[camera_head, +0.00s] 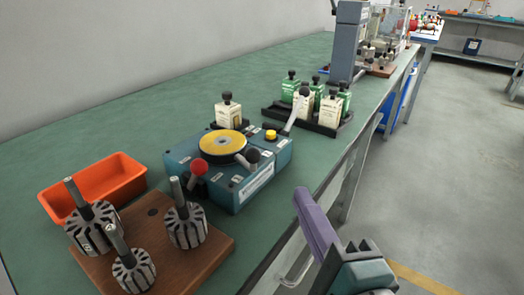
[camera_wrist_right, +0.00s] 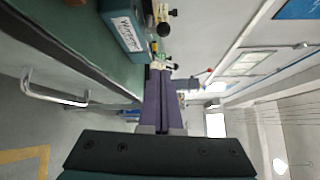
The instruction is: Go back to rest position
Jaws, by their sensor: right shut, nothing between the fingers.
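My right gripper (camera_head: 310,218) shows at the lower middle of the head view, beside the front edge of the green workbench (camera_head: 70,140). Its purple fingers are together and empty; they also show in the right wrist view (camera_wrist_right: 158,85). It is apart from everything on the bench. A teal winding machine (camera_head: 255,185) with a yellow disc, a red knob and black knobs stands on the bench to its left. My left gripper is not in view.
A wooden board (camera_head: 205,262) holds 3 armatures (camera_head: 187,225). An orange tray (camera_head: 130,178) lies behind it. A black rack (camera_head: 330,130) holds several green and cream bottle-like blocks. A grey machine (camera_head: 348,40) stands farther back. The floor (camera_head: 440,190) on the right is clear.

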